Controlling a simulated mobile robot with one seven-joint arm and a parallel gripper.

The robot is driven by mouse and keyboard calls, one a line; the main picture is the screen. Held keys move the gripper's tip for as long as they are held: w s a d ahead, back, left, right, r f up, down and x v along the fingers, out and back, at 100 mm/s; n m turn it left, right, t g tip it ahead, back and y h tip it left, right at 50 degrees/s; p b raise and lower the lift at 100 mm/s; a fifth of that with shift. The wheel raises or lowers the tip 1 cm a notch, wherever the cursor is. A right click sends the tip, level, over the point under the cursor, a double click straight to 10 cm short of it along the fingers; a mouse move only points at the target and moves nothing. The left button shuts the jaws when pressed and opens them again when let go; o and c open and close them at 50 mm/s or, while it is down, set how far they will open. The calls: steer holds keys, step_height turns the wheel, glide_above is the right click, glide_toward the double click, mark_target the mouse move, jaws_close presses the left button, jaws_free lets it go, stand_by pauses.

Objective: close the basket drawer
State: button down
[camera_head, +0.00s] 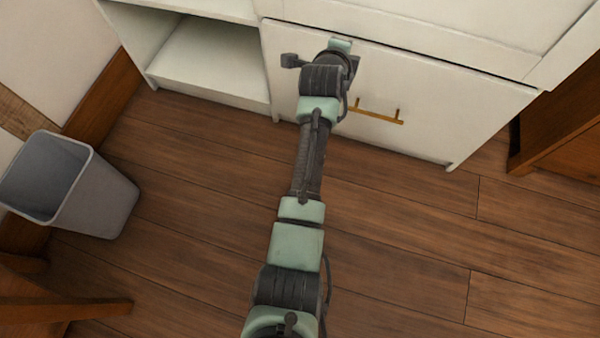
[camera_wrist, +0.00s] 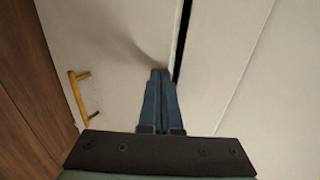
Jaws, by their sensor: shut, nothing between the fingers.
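The drawer has a plain white front (camera_head: 430,115) with a brass bar handle (camera_head: 378,112), low in the white cabinet. In the wrist view the front (camera_wrist: 110,35) and its handle (camera_wrist: 79,97) lie to the left. A narrow dark gap runs along the front's top edge, and the front looks close to flush with the cabinet. No basket or drawer inside is visible. My gripper (camera_wrist: 160,73) is shut and empty, its fingertips over the drawer front beside that gap. I cannot tell whether they touch it. In the head view my wrist hides the fingertips and the handle's left end.
An open white shelf compartment (camera_head: 210,60) is left of the drawer. A grey bin (camera_head: 100,195) stands on the wooden floor at the left. Brown wooden furniture (camera_head: 560,120) stands at the right, and another wooden piece (camera_head: 60,308) is at lower left. The floor before the drawer is clear.

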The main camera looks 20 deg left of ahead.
steer(key=shift+w+r, duration=0.2)
steer(key=shift+w, duration=0.3)
steer(key=shift+w+r, duration=0.15)
steer(key=shift+w, duration=0.3)
steer(key=shift+d, duration=0.1)
